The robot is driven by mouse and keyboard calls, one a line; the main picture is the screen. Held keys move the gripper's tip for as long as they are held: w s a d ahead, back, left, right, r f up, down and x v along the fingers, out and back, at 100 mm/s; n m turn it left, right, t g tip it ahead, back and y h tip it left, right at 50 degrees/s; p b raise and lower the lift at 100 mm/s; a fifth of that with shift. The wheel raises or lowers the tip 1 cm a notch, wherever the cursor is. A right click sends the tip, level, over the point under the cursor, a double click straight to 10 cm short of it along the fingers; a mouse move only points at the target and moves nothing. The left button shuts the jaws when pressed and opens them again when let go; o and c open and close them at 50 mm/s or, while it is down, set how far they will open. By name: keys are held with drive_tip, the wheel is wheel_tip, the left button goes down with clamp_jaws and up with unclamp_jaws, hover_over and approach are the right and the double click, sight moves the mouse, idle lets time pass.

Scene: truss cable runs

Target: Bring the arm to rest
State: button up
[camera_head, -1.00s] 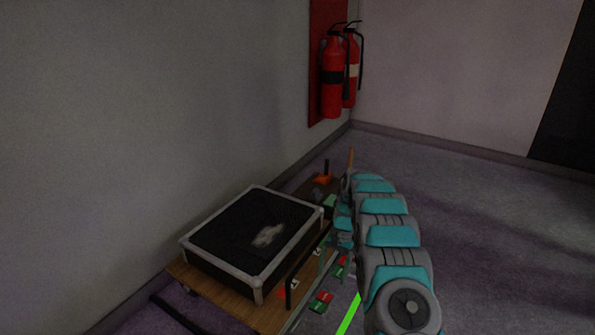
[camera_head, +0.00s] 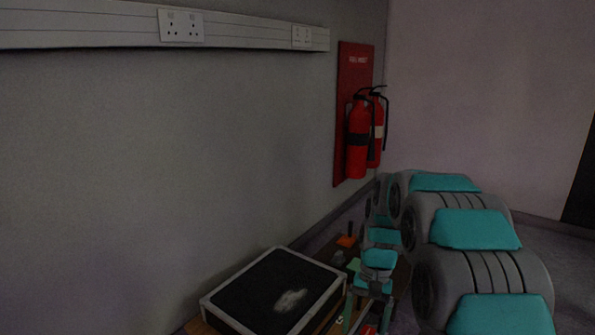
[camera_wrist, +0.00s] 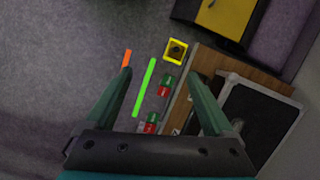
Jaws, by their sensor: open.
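My gripper (camera_wrist: 160,98) is open and empty in the wrist view. Its two green fingers are spread apart, pointing down over the grey floor and the near edge of a wooden table. In the head view my grey and teal arm fills the lower right, raised and folded, and it hides part of the table and the floor behind it. A bright green bar (camera_wrist: 144,87) shows between the fingers in the wrist view. An orange piece (camera_wrist: 127,59) shows just past the left fingertip.
A black case with a pale rim (camera_head: 279,294) lies on the table; it also shows in the wrist view (camera_wrist: 262,112). Small red and green blocks (camera_wrist: 165,84) and a yellow square frame (camera_wrist: 176,50) line the table edge. Fire extinguishers (camera_head: 358,140) hang on the wall. Open floor (camera_wrist: 50,60) lies left.

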drive_tip(key=s+r+n+p, duration=0.2)
drive_tip(key=s+r, duration=0.3)
drive_tip(key=s, duration=1.1)
drive_tip(key=s+r+n+t+h+p, duration=0.1)
drive_tip(key=s+r, duration=0.5)
drive_tip(key=s, duration=1)
drive_tip(key=shift+n+h+p, duration=0.3)
drive_tip(key=shift+n+p, duration=0.2)
drive_tip(key=shift+p, duration=0.35)
